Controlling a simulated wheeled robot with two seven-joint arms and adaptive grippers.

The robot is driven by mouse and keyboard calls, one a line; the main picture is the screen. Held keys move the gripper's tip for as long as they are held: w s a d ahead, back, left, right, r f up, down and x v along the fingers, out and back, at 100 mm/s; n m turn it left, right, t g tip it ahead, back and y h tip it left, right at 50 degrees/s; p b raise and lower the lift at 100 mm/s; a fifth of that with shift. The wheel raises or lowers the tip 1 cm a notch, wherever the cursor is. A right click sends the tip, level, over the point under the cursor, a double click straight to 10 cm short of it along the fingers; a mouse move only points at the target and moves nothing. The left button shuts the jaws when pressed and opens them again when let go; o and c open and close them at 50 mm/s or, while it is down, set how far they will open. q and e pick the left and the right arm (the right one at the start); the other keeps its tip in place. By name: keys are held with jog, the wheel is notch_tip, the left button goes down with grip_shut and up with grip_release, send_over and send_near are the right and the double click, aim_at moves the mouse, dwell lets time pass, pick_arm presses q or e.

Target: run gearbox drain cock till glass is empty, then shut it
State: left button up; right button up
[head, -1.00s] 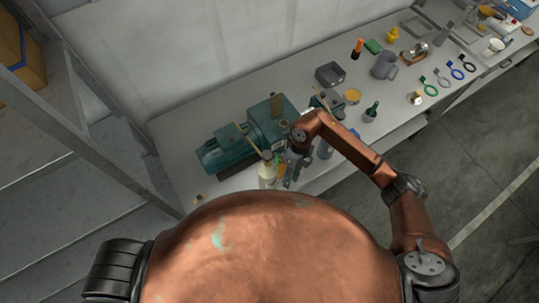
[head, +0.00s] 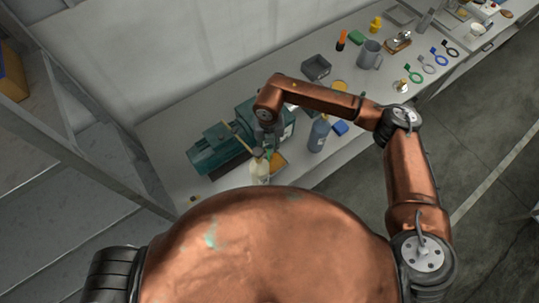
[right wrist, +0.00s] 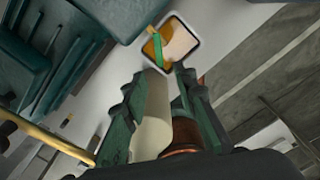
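The teal gearbox (head: 240,130) with its motor stands on the bench; my right forearm and wrist hide much of it. My right gripper (right wrist: 162,78) reaches down at its front, fingers apart, with nothing clearly gripped. A narrow green piece (right wrist: 159,48) shows just beyond the fingertips, over a small tray (right wrist: 195,42) with orange-brown in it; I cannot tell if it is the drain cock's lever. The tray also shows in the head view (head: 279,161). A cream bottle (head: 260,174) stands close to the gripper. I cannot make out the glass or its level. My left gripper is out of view.
A blue-grey bottle (head: 318,136) and a blue block (head: 340,128) stand right of the tray. A metal frame post (head: 90,130) rises at left.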

aim_at(268, 157)
jog(key=shift+w+m, duration=0.15)
jog(key=shift+m, duration=0.55)
jog(key=shift+f, duration=0.2)
jog(key=shift+f+p, duration=0.75)
jog(key=shift+f, duration=2.8)
jog(key=shift+c, duration=0.6)
grip_shut()
